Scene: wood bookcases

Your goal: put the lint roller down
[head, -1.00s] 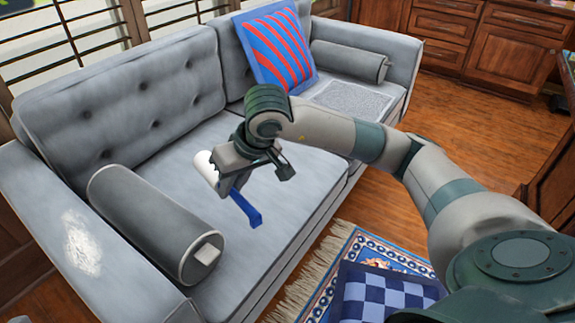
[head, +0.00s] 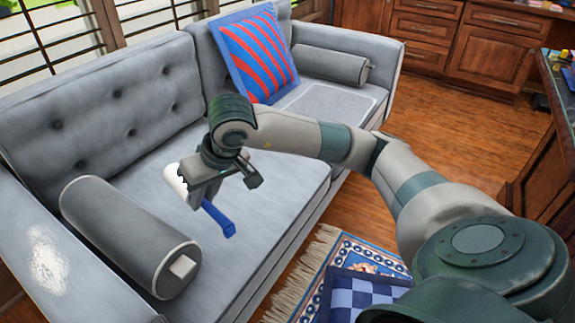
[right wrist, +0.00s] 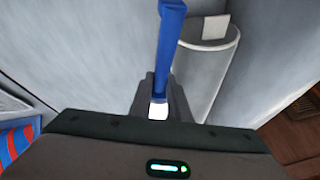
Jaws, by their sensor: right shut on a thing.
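The lint roller has a white roll (head: 176,180) and a blue handle (head: 219,217). My right gripper (head: 197,196) is shut on it, over the grey sofa seat (head: 282,190). In the right wrist view the blue handle (right wrist: 170,45) points up the picture from between the fingers (right wrist: 160,100), with a bit of white at its base. I cannot tell whether the roller touches the seat. My left gripper is not in view.
A grey bolster (head: 130,235) lies near the sofa's left arm, which has a whitish patch (head: 47,258). A striped red and blue cushion (head: 254,52) and another bolster (head: 330,64) are at the far end. A patterned rug (head: 345,262) with a checked cushion (head: 365,294) lies in front.

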